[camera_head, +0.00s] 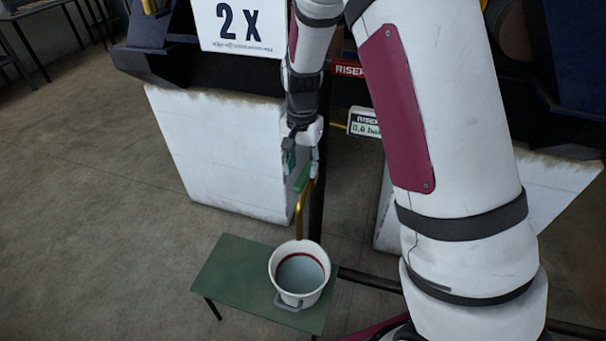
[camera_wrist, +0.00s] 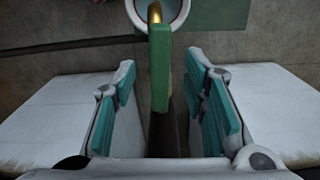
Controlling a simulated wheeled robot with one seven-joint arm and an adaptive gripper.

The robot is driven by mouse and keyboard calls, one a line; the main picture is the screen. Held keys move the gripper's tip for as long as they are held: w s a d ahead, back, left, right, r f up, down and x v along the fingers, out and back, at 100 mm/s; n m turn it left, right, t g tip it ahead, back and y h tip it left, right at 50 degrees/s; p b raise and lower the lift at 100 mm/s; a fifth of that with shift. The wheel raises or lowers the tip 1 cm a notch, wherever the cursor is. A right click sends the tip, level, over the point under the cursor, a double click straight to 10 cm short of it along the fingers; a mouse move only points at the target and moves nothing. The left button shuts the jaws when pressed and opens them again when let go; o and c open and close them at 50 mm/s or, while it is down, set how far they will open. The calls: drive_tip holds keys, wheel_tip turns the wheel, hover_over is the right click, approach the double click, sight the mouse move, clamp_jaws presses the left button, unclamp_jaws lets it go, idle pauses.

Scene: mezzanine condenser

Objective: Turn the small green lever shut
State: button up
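The small green lever (camera_wrist: 160,68) shows in the wrist view between my two fingers, above a brass pipe (camera_wrist: 155,12). In the head view the green lever (camera_head: 302,178) is partly hidden by my gripper (camera_head: 303,160), at the top of the bent brass pipe (camera_head: 299,215). My gripper (camera_wrist: 162,100) is open in the wrist view, with teal pads on either side of the lever and a visible gap to each side. No contact shows. The valve body behind the lever is hidden.
A white bucket (camera_head: 300,271) with liquid in it stands below the pipe on a green bench (camera_head: 227,274). White blocks (camera_head: 215,150) stand on both sides of a dark upright post (camera_head: 317,210). A "2 X" sign (camera_head: 241,27) and a riser label (camera_head: 363,122) are close behind my arm.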

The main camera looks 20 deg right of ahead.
sight(302, 178)
drive_tip(key=shift+f, duration=1.85)
drive_tip(key=shift+c, duration=0.6)
clamp_jaws()
